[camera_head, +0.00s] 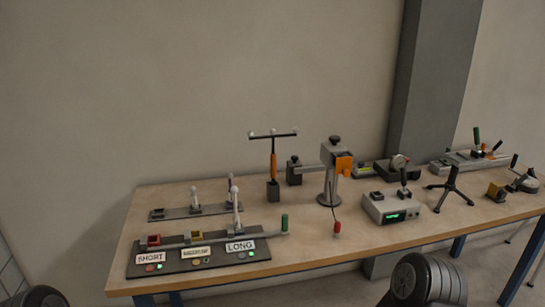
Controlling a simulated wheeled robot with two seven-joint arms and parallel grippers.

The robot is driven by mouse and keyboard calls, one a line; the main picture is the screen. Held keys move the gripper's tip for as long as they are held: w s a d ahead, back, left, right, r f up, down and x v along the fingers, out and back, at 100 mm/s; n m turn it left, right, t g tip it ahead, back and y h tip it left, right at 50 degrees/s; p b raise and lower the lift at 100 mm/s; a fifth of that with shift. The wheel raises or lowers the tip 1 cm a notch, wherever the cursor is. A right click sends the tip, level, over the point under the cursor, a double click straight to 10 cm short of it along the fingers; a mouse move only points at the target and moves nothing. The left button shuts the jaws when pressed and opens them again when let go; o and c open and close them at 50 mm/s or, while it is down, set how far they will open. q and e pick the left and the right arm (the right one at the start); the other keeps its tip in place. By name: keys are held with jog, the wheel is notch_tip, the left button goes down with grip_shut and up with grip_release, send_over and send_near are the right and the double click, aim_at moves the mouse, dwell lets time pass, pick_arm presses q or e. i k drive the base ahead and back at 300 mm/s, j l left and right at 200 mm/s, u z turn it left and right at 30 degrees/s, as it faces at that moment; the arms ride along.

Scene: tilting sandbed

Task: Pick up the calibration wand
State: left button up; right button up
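The calibration wand (273,160) appears to be the T-shaped tool standing upright on the table. It has an orange handle, a dark shaft and a dark crossbar with pale balls along it. Its lower end sits in a small dark block-shaped holder (273,190). Neither gripper shows. Only dark rounded parts, which look like my arm links, show at the bottom left and bottom right edges, well apart from the wand.
The wooden table (330,250) holds a SHORT-to-LONG labelled panel (200,257) at front left, a grey stand with an orange part (344,164) right of the wand, a green-display box (393,207) and a black tripod (452,187). A grey pillar (432,80) stands behind.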

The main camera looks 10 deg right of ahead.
aim_at(274, 131)
jog(key=i+j+u, duration=0.1)
jog(key=i, duration=0.45)
jog(key=i+j, duration=0.2)
jog(key=i, duration=0.35)
jog(key=u, duration=0.05)
